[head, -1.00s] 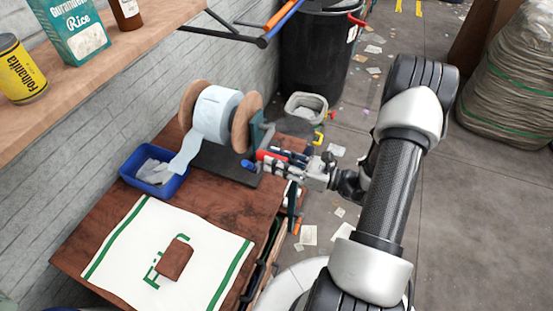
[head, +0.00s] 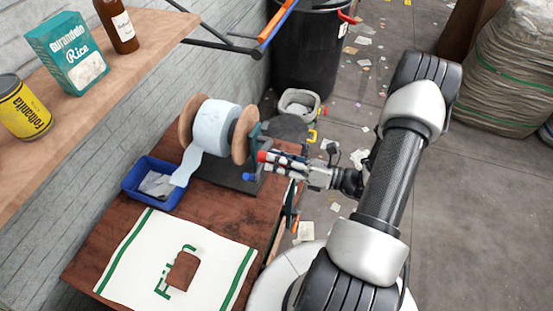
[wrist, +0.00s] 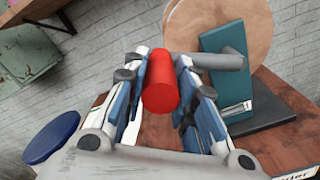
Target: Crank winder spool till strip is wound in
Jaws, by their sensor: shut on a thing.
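The winder spool (head: 207,124) stands on the brown table, with two round wooden end discs and a wide roll of pale blue-white strip. The loose strip (head: 185,166) hangs from the roll down into a blue bin (head: 142,204). My gripper (head: 268,158) is at the spool's right side, shut on the red crank handle (head: 262,156). In the wrist view the red handle (wrist: 161,82) sits between the fingers. The grey crank arm (wrist: 215,61) runs beside it, in front of the teal upright (wrist: 231,68) and a wooden disc (wrist: 200,20).
A white cloth (head: 140,262) with green stripes and a brown block (head: 182,269) lie at the table's front. A shelf (head: 110,100) holds a tin, a rice box and a bottle. A black barrel (head: 313,55) and a small grey bin (head: 299,100) stand behind.

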